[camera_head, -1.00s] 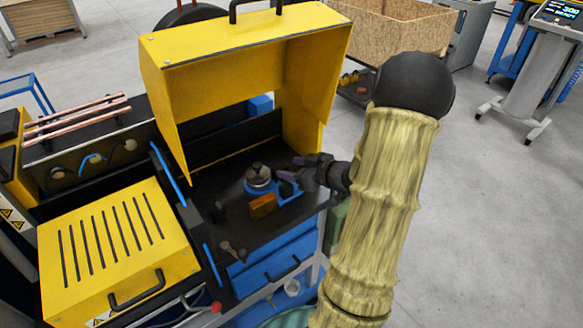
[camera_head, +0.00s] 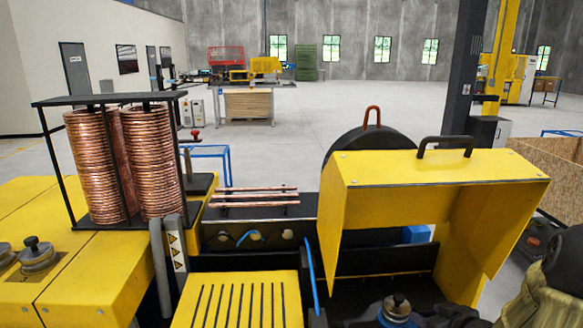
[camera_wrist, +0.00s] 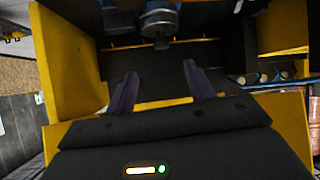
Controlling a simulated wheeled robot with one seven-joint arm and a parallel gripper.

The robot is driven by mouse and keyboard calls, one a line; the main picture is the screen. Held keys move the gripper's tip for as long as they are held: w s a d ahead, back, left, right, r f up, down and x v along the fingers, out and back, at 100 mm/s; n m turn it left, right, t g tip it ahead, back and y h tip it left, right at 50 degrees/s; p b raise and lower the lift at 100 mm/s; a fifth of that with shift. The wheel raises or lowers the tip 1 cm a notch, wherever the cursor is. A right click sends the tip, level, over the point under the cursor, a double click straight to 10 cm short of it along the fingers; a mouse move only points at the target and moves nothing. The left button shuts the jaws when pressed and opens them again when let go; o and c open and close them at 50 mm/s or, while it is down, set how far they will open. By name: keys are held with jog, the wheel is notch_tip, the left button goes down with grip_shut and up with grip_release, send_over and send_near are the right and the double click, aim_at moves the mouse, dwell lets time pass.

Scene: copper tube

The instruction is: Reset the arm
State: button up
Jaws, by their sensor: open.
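My gripper (camera_wrist: 160,86) shows in the wrist view with its two dark fingers apart and nothing between them. It is at the opening of the yellow-covered machine. A round metal fitting (camera_wrist: 158,20) with a blue part lies beyond the fingertips, apart from them. In the head view this metal fitting (camera_head: 397,305) shows at the bottom edge under the raised yellow cover (camera_head: 430,170). My arm in its tan sleeve is at the bottom right of the head view, and the gripper itself is out of that view.
Copper coils (camera_head: 125,165) stand in a black rack at left. Copper tubes (camera_head: 255,197) lie behind a slotted yellow cover (camera_head: 240,303). A wooden crate (camera_head: 555,170) stands at right. Yellow cover walls (camera_wrist: 75,60) flank my gripper in the wrist view. Open floor lies behind the machine.

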jog(key=s+a+m+g+h, duration=0.1)
jog(key=s+a+g, duration=0.3)
jog(key=s+a, duration=0.3)
jog(key=s+a+m+g, duration=0.1)
jog(key=s+a+g, duration=0.3)
jog(key=s+a, duration=0.4)
jog(key=a, duration=0.4)
jog(key=shift+a+r+m+g+h, duration=0.4)
jog(key=shift+w, duration=0.1)
